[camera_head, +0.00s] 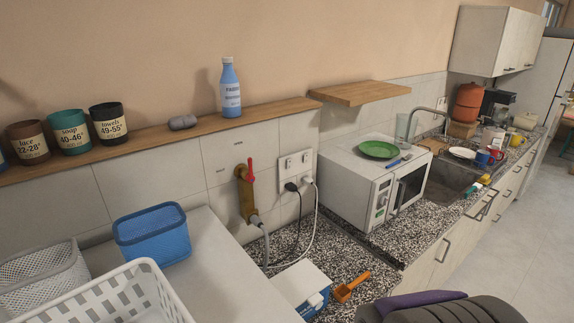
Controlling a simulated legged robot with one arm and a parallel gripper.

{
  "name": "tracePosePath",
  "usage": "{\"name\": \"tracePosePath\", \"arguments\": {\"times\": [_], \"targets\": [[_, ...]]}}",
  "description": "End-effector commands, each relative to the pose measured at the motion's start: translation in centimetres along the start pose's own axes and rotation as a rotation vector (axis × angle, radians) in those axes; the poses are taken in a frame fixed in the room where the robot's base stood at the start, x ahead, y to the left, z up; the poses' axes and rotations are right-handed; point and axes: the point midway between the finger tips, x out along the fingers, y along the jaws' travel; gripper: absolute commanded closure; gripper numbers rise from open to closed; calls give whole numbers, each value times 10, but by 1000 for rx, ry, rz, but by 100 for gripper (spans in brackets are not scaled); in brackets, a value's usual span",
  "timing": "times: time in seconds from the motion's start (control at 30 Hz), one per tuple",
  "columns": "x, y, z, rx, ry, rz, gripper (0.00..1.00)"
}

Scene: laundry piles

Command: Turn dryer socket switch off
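A white double wall socket (295,166) is on the tiled wall, left of the microwave. A black plug (291,187) sits in its left side and a white plug (307,181) in its right side. Small switches show on the socket plate, but their on or off positions are too small to tell. A dark cable and a white cable hang from the plugs down behind the counter items. No label shows which side serves the dryer. My gripper is not identifiable in this view.
A brown pipe with a red-handled valve (248,177) is left of the socket. Below lie a white and blue box (301,285) and an orange scoop (350,287). A microwave (368,187) stands right. Baskets (152,234) are left. A dark ribbed shape (455,309) fills the lower right.

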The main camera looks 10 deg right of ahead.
Motion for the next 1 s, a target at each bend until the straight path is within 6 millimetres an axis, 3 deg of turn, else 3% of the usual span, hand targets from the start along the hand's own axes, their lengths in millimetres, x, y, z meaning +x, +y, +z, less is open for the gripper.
{"name": "tracePosePath", "arguments": {"times": [0.07,0.6,1.0], "targets": [[0,0,0,0,0,0,49],[0,0,0,0,0,0,100],[0,0,0,0,0,0,100]]}}
